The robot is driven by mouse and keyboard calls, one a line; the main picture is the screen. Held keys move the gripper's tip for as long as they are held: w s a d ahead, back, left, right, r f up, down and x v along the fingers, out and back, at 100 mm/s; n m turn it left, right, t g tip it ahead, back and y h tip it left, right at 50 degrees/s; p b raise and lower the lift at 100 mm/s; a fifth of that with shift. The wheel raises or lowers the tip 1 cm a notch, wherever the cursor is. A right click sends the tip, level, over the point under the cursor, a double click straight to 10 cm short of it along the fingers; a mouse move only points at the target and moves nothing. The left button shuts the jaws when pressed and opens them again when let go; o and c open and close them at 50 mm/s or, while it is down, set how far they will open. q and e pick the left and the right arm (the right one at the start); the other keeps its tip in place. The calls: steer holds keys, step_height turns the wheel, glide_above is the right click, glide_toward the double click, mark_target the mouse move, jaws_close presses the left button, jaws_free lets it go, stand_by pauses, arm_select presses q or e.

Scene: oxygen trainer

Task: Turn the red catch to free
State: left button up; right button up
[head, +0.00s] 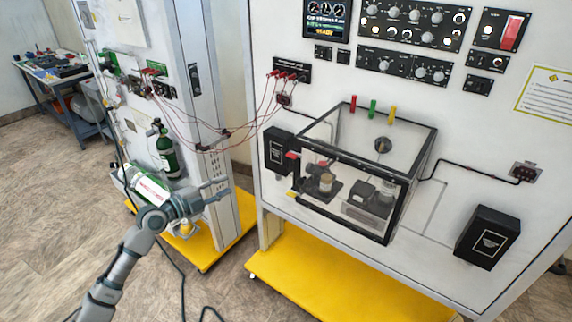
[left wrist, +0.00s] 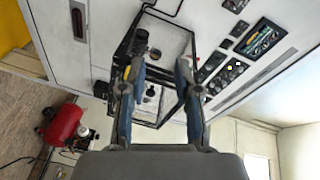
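A clear box with a black frame (head: 333,212) is mounted on the white panel. A small red piece (head: 292,155) sits at its left front upper corner, and a small yellow piece (head: 293,194) is below it. Whether the red piece is turned is too small to tell. Red (head: 352,103), green (head: 373,107) and yellow (head: 392,113) tabs stand along the box's top rear edge. My left gripper (head: 224,188) is open and empty, left of the box and apart from it. In the left wrist view its spread fingers (left wrist: 157,80) appear in front of the box frame (left wrist: 190,45). My right gripper is out of view.
Black boxes flank the clear box at left (head: 279,152) and right (head: 487,237). Red cables (head: 263,108) hang between the two panels. A green cylinder (head: 166,152) is behind my left arm. A yellow base (head: 345,290) juts out below. A red tank (left wrist: 66,123) stands on the floor.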

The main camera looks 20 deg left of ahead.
arm_select(q)
steer(key=s+d+r+m+g+h, duration=0.1)
steer(key=s+d+r+m+h, duration=0.2)
steer(key=s+d+r+m, duration=0.55)
steer(key=n+p, duration=0.2)
steer(key=p, duration=0.1)
glide_toward(294, 155)
steer(key=p+x, duration=0.1)
steer(key=x, duration=0.2)
steer(key=p+x, duration=0.2)
steer(key=x, duration=0.2)
steer(key=shift+w+a+f, duration=0.15)
steer(key=shift+w+a, duration=0.05)
steer(key=shift+a, duration=0.1)
steer(key=shift+w+d+f, duration=0.1)
steer(key=shift+w+d, duration=0.05)
steer(key=shift+w, duration=0.15)
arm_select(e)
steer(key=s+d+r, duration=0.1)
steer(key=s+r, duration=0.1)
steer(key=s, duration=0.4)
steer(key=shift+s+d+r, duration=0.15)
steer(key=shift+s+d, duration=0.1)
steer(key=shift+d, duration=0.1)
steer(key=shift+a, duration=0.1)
arm_select(q)
steer(key=shift+f, duration=0.1)
jaws_close()
